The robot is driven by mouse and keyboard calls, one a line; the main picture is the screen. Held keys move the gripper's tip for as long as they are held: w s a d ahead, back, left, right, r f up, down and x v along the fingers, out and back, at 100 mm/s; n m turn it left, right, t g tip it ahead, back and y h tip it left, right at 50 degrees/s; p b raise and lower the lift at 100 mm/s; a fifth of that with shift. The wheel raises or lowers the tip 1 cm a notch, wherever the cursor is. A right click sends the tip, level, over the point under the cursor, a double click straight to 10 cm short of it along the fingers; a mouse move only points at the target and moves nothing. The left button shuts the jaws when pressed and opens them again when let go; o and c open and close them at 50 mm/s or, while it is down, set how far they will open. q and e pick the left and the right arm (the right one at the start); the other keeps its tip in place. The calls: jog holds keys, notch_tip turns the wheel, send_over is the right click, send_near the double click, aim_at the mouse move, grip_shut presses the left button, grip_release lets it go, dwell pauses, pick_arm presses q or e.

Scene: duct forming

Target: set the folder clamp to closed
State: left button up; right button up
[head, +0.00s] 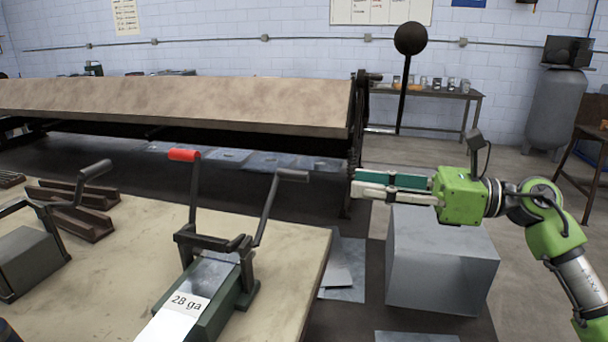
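The folder is the long machine with a tan beam (200,103) across the back left. At its right end stands a black lever (403,95) with a large round black knob (410,38), upright with a slight tilt to the right. Whether this lever is the clamp handle, and whether the clamp is open, I cannot tell. My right gripper (354,184) points left, below the lever and beside the folder's right end. Its fingers look apart, with a teal pad showing and nothing between them. Whether it touches the folder's end is unclear. My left gripper is out of view.
A bench (285,262) in front carries a tool with a red-gripped handle (184,155) and a "28 ga" label (184,302). A grey block (440,262) stands on the floor below my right gripper. A tank (556,108) stands at the back right.

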aim_at(311, 172)
jog(key=p+x, duration=0.4)
jog(key=x, duration=0.6)
jog(key=shift+a+r, duration=0.1)
jog(key=shift+r, duration=0.05)
jog(key=shift+w+a, duration=0.2)
jog(key=shift+a, duration=0.45)
jog(key=shift+c, duration=0.9)
grip_shut()
